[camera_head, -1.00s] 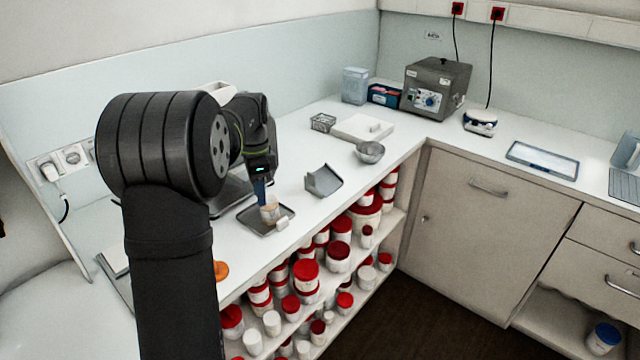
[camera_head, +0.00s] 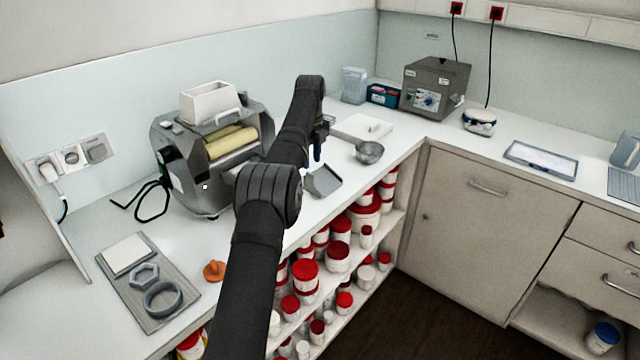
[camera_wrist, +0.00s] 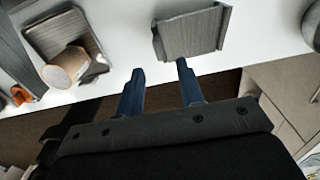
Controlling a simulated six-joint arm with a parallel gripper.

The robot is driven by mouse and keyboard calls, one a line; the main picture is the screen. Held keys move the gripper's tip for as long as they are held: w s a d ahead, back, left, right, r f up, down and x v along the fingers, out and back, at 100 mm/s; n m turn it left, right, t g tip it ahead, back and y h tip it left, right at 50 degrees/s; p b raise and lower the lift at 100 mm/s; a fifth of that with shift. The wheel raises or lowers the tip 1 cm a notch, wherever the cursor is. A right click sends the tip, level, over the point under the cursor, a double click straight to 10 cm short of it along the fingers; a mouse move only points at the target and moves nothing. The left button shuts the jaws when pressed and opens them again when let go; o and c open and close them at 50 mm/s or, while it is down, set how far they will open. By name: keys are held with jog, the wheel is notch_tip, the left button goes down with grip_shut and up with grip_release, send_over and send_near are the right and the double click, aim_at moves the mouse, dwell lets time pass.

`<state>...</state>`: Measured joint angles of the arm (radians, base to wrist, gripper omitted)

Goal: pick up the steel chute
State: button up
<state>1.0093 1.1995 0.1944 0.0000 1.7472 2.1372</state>
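The steel chute (camera_head: 325,181) is a grey folded-metal piece on the white bench, left of the metal bowl, partly behind my arm in the head view. In the wrist view the chute (camera_wrist: 193,36) lies just beyond my fingertips, slightly right of the middle, with a raised lip at its right end. My gripper (camera_wrist: 160,70) is open, its two blue fingers apart with nothing between them. In the head view my gripper (camera_head: 316,150) is above the bench by the chute, and its fingers are small there.
A roller mill (camera_head: 170,150) with a white hopper stands at left. A metal bowl (camera_head: 369,152) is right of the chute. In the wrist view, a tray (camera_wrist: 48,38) with a jar (camera_wrist: 66,66) lies left. Red-lidded jars (camera_head: 338,257) fill shelves below the bench edge.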

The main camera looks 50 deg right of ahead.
aim_at(312, 176)
jog(key=shift+f, duration=3.5)
grip_shut()
